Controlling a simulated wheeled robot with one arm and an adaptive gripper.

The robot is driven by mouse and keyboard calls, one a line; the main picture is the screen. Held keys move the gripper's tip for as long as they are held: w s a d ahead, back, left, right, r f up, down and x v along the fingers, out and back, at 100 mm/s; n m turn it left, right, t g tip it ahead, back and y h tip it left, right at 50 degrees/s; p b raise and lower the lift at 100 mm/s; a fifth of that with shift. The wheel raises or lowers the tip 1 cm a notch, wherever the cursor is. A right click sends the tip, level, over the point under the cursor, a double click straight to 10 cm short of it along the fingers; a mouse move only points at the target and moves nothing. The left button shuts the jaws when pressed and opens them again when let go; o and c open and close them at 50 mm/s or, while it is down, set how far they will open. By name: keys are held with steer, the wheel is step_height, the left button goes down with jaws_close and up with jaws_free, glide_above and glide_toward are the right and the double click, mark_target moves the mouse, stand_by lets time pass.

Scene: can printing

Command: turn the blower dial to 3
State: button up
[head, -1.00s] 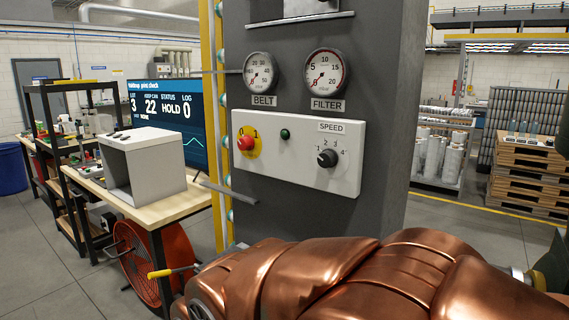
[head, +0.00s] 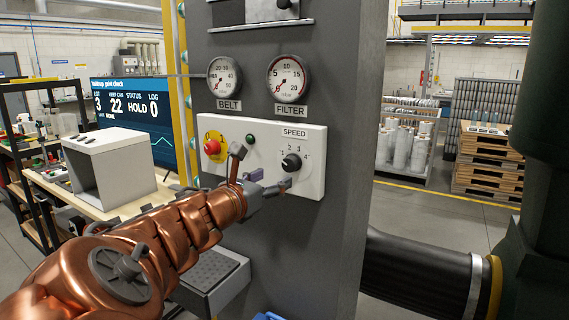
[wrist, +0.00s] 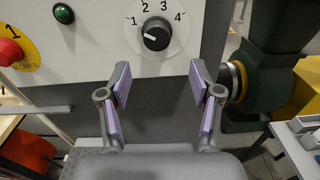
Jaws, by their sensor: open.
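The blower dial (head: 291,163) is a black knob under the SPEED label, on the right of the white panel (head: 230,128). In the wrist view the dial (wrist: 155,35) has numbers 1 to 4 around its top. Its white pointer mark faces left, on the side of the 1. My gripper (head: 262,168) is just left of and below the dial in the head view. In the wrist view my gripper (wrist: 160,75) is open and empty, its two purple-padded fingers apart below the dial and not touching it.
A red button (head: 212,146) on a yellow plate and a green lamp (head: 250,139) are left of the dial. The BELT gauge (head: 224,76) and FILTER gauge (head: 287,77) are above the panel. A dark pipe (head: 425,270) is at lower right.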

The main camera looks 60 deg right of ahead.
mark_target(288, 166)
steer(key=shift+w+d+r+p, duration=0.1)
steer(key=shift+d+r+p, duration=0.1)
steer(key=shift+d, duration=0.8)
steer(key=shift+w+d+r+p, duration=0.1)
steer(key=shift+d+r+p, duration=0.1)
steer(key=shift+d, duration=0.75)
steer(key=shift+w+d+f+n, duration=0.1)
steer(key=shift+d+n, duration=0.05)
steer(key=shift+d, duration=0.85)
steer(key=shift+d+f+n, duration=0.1)
steer(key=shift+d+n, duration=0.05)
steer(key=shift+d, duration=0.8)
steer(key=c, duration=1.1)
